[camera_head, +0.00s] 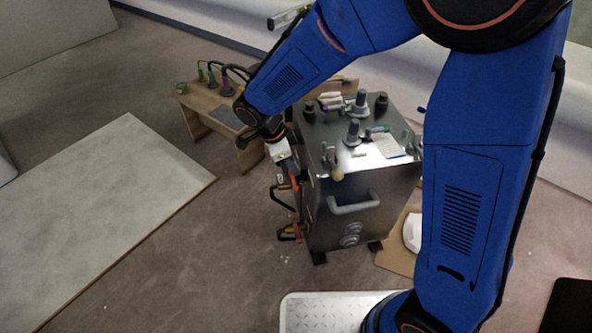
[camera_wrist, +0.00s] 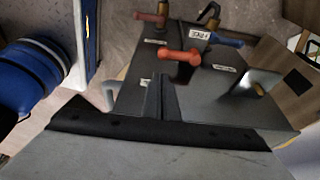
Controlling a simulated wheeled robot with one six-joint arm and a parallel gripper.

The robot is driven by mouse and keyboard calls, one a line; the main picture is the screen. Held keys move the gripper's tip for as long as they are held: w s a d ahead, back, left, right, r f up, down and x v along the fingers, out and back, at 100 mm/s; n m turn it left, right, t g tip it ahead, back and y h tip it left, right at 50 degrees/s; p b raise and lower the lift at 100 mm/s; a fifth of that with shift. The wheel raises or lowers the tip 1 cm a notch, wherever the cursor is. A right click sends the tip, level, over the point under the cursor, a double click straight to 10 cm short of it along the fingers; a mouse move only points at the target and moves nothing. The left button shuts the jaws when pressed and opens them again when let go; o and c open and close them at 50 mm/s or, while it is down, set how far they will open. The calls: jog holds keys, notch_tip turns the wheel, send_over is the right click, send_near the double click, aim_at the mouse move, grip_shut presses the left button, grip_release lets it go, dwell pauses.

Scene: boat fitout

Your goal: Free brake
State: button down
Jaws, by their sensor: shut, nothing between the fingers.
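A metal cabinet (camera_head: 335,220) stands on the floor, with handles and valves on its left side. In the wrist view its side panel (camera_wrist: 130,95) carries an orange-red handle (camera_wrist: 180,57), a red handle (camera_wrist: 150,17) and a blue handle (camera_wrist: 225,40), each near a small white label. I cannot read the labels surely, so I cannot tell which handle is the brake. My gripper (camera_wrist: 162,82) is shut and empty, its fingers pointing toward the orange-red handle. A gap seems to lie between them. In the head view an orange handle (camera_head: 294,182) is just below my wrist; the fingertips are hard to make out.
Knobs, fittings and a white sheet (camera_head: 388,146) are on the cabinet top. A wooden bench (camera_head: 200,110) with cables stands behind left. A large pale panel (camera_head: 100,200) lies on the left floor. Bare floor shows between panel and cabinet. A grey handle (camera_head: 354,204) juts from the cabinet front.

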aim_at(294, 181)
jog(key=x, duration=0.8)
jog(key=shift+f, duration=0.2)
